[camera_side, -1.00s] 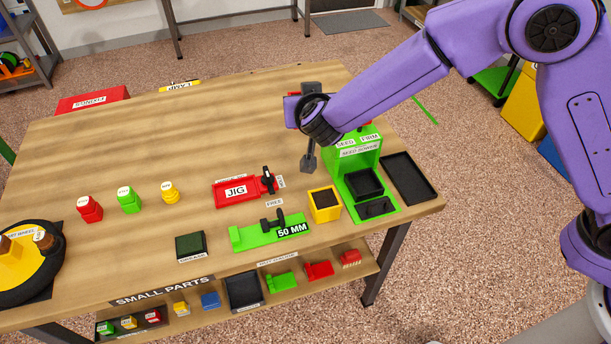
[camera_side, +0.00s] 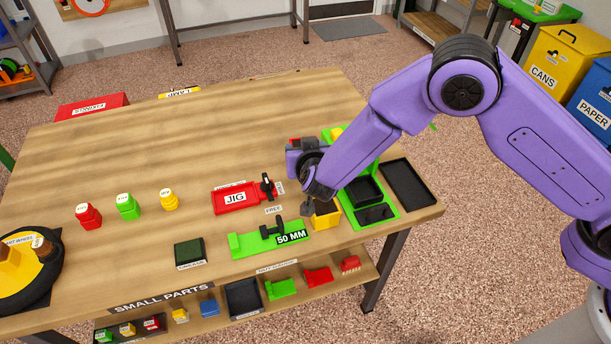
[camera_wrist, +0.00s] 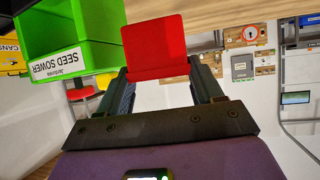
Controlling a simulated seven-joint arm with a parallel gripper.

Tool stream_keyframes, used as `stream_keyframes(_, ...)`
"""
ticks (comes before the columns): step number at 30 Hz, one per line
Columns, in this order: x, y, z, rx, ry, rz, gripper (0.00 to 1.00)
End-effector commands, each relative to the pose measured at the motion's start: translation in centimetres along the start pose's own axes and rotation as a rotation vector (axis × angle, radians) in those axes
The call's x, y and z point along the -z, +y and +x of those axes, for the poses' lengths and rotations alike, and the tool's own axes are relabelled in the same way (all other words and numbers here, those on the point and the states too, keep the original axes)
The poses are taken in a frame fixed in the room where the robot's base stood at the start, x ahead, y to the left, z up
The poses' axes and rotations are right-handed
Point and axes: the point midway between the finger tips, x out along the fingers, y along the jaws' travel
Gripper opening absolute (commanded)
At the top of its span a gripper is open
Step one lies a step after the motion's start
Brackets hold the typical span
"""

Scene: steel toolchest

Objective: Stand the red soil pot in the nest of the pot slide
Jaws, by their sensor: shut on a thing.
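A red block-like thing (camera_wrist: 155,45), which I take for the red soil pot, sits between the two fingers of my gripper (camera_wrist: 158,70) in the wrist view. The gripper is shut on it. In the side view only a red bit (camera_side: 295,142) shows behind my gripper (camera_side: 302,150); the rest is hidden by the wrist. The green seed sower (camera_side: 387,208) stands just right of the gripper, with a black square tray (camera_side: 363,190) and a dark low piece (camera_side: 375,213) at its front. I cannot tell which part is the slide's nest. The sower (camera_wrist: 65,30) appears upside down at upper left in the wrist view.
A yellow pot (camera_side: 328,219) stands close below the wrist, partly covered. A red JIG (camera_side: 232,198), a green 50 MM gauge (camera_side: 262,238) and a black tray (camera_side: 408,185) lie nearby. Red, green and yellow containers stand left.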

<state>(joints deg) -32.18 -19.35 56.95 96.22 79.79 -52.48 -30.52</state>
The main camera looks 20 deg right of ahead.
Motion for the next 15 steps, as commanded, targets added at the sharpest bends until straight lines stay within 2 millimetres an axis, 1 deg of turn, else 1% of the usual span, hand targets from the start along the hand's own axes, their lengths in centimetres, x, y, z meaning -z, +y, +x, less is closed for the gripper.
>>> stream_keyframes(1,-0.7,0.0,0.4,-0.001,0.001,-0.002,0.30)
stream_keyframes(3,-1.4,0.0,0.8,0.000,0.001,-0.002,0.30)
stream_keyframes(8,-2.4,-0.1,1.3,0.001,0.001,0.000,0.30)
stream_keyframes(15,-5.2,0.0,2.9,0.000,0.000,-0.001,0.30)
